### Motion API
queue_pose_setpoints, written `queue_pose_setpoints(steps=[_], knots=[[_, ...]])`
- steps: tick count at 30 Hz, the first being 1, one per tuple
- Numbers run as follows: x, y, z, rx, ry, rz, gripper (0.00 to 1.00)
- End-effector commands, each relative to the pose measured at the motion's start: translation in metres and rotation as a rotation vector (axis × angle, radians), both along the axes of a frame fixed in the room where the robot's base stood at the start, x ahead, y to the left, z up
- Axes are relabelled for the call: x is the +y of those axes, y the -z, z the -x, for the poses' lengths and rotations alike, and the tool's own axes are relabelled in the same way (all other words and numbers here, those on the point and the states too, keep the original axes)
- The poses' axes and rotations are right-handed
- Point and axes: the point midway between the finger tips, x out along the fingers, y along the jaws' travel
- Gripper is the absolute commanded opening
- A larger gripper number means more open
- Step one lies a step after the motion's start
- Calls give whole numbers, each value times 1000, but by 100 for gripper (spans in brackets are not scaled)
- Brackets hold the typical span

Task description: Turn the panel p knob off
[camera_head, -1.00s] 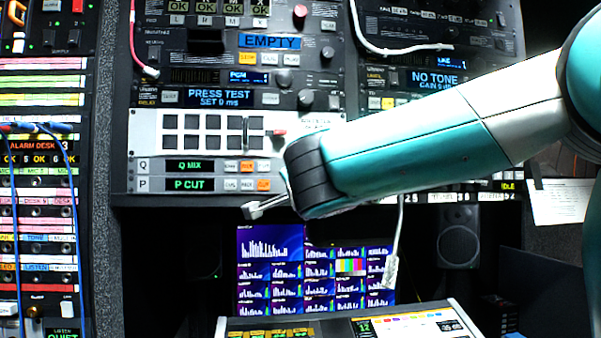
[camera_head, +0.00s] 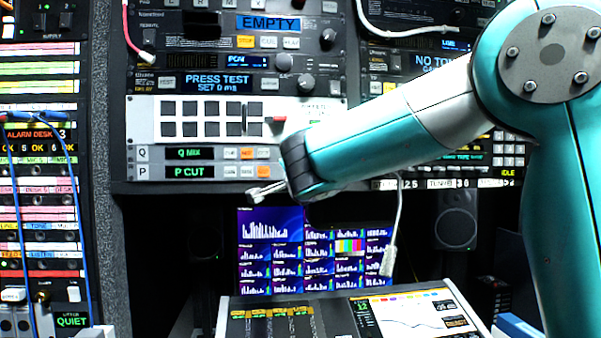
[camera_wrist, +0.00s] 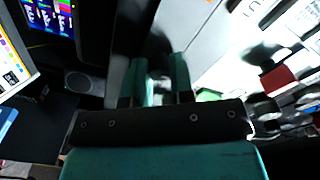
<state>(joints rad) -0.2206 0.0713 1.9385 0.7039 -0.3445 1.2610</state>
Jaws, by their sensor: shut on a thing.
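The panel P row (camera_head: 142,172) lies at the bottom of the rack in the head view, with a green "P CUT" display (camera_head: 188,171). My gripper (camera_head: 264,190) is at the right end of this row, by its lower edge. In the wrist view my gripper (camera_wrist: 161,75) is shut on a small, blurred grey thing between its teal fingers, which I take to be the panel p knob. The knob cannot be made out in the head view, where my gripper and wrist cover that end of the row. Its turn position cannot be read.
A "Q MIX" row (camera_head: 190,153) sits directly above. A white panel with dark buttons and a red-tipped lever (camera_head: 278,121) is above that. Monitors (camera_head: 270,240) and a desk console (camera_head: 345,318) stand below. A white cable (camera_head: 392,225) hangs right of my wrist.

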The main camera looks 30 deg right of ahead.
Motion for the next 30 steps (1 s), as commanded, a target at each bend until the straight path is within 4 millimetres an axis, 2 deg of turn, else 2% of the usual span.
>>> queue_pose_setpoints(steps=[8,13,30], knots=[[0,2,0,17,1,38,0],[0,4,0,50,0,120,0],[0,4,0,250,1,597,0]])
